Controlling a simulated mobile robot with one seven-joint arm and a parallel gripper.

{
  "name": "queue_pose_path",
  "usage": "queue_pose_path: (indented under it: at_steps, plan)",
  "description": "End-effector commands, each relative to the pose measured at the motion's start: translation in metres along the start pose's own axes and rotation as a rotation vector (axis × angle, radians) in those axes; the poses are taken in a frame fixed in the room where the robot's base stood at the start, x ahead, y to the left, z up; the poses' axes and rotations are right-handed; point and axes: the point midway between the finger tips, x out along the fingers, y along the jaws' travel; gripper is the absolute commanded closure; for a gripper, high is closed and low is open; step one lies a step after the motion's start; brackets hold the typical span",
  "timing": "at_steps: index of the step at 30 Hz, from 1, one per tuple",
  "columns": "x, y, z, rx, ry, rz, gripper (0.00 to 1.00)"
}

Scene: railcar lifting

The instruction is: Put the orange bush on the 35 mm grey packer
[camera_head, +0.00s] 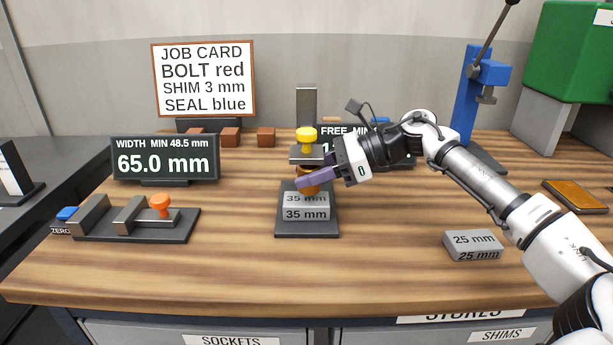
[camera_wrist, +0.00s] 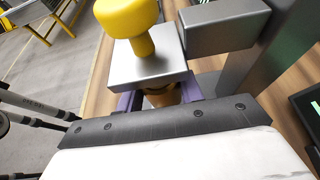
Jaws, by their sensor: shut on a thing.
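The orange bush (camera_head: 309,188) shows between the purple jaws of my gripper (camera_head: 312,180). My gripper is shut on it, coming in from the right. In the wrist view the orange bush (camera_wrist: 163,97) is mostly hidden under a grey plate and behind my gripper's edge. The 35 mm grey packer (camera_head: 306,207) lies on a dark base (camera_head: 307,231) below the bush. The bush is right over the packer's back part; I cannot tell whether they touch.
A grey plate (camera_head: 306,153) with a yellow knob (camera_head: 306,135) on a post (camera_head: 306,104) sits close above the bush. A 25 mm packer (camera_head: 473,245) lies right. A width gauge with an orange knob (camera_head: 160,203) stands left. Bench space in front is clear.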

Motion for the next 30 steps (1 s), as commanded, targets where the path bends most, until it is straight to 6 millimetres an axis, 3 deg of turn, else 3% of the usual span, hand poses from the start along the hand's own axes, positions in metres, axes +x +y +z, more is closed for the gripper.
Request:
queue_pose_path:
  at_steps: [2, 6, 18, 19, 24, 30]
  plan:
    - [0.010, 0.000, 0.003, 0.002, 0.002, -0.001, 1.00]
    - [0.013, 0.000, -0.009, 0.002, -0.001, -0.003, 1.00]
    - [0.015, 0.000, -0.015, -0.001, -0.001, -0.004, 1.00]
    - [0.015, 0.000, -0.016, 0.000, 0.000, -0.003, 0.62]
    - [0.015, 0.000, -0.015, 0.000, 0.001, -0.003, 0.42]
    - [0.015, 0.000, -0.015, 0.000, 0.000, -0.003, 0.42]
